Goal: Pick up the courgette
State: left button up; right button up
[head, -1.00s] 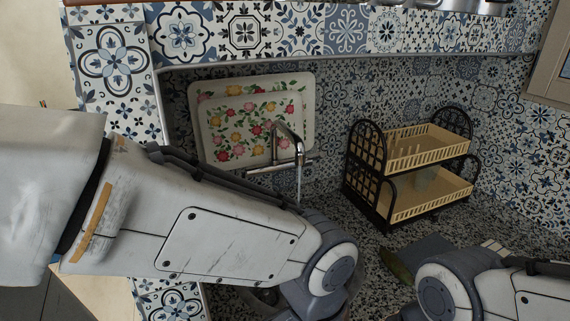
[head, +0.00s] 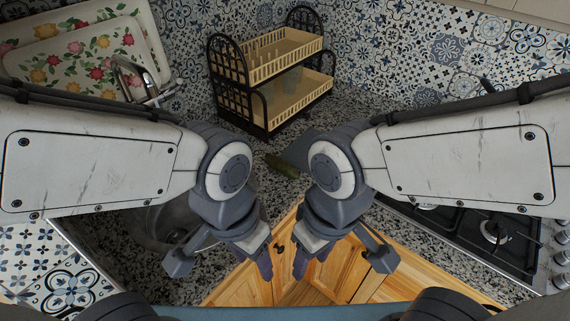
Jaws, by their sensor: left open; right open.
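The courgette (head: 281,164) is a dark green shape lying on the speckled counter, in front of the dish rack and between my two forearms. Part of it may be hidden by the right arm. My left gripper (head: 266,264) hangs low in front of the counter, nearer to me than the courgette. My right gripper (head: 300,264) hangs close beside it on the right. Both grippers are open, seen nearly edge-on, with nothing visible in them. Neither touches the courgette.
A two-tier dish rack (head: 270,80) stands behind the courgette. A grey board (head: 308,147) lies beside the courgette. A metal sink (head: 165,225) and tap (head: 135,77) are at left, with floral trays (head: 85,50) behind. A gas hob (head: 490,232) is at right. Wooden cabinets (head: 250,280) are below.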

aim_at(283, 166)
jog(key=u, duration=2.4)
jog(key=k, duration=1.2)
jog(key=z, duration=1.45)
jog(key=i, duration=1.05)
jog(key=z, duration=0.05)
